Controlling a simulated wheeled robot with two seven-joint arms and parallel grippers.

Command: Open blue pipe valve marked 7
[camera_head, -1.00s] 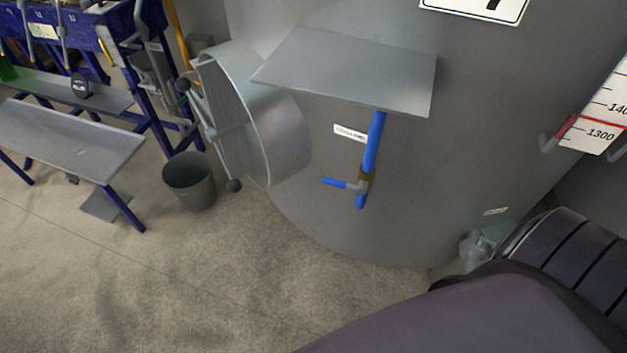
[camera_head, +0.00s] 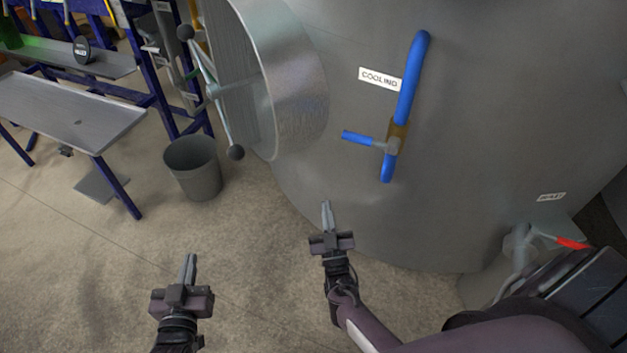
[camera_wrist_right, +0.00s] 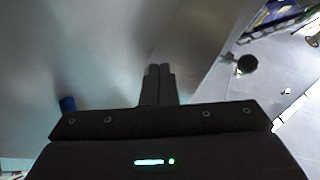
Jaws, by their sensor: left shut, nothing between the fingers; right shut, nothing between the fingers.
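The blue pipe (camera_head: 410,82) runs down the front of the grey tank, beside a label reading "COOLING". Near its lower end is a brass-coloured valve body (camera_head: 398,133) with a blue lever (camera_head: 358,137) pointing left, across the pipe. No 7 is readable now. My right gripper (camera_head: 326,205) is shut and empty, below and left of the lever, apart from it. My left gripper (camera_head: 190,257) is shut and empty over the floor, further left.
The grey tank (camera_head: 470,190) fills the right side. Its round hatch (camera_head: 290,80) with a spoked handle juts out left of the valve. A grey bucket (camera_head: 193,168) stands on the floor. A red-handled valve (camera_head: 571,243) is at lower right. A metal table (camera_head: 70,110) stands left.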

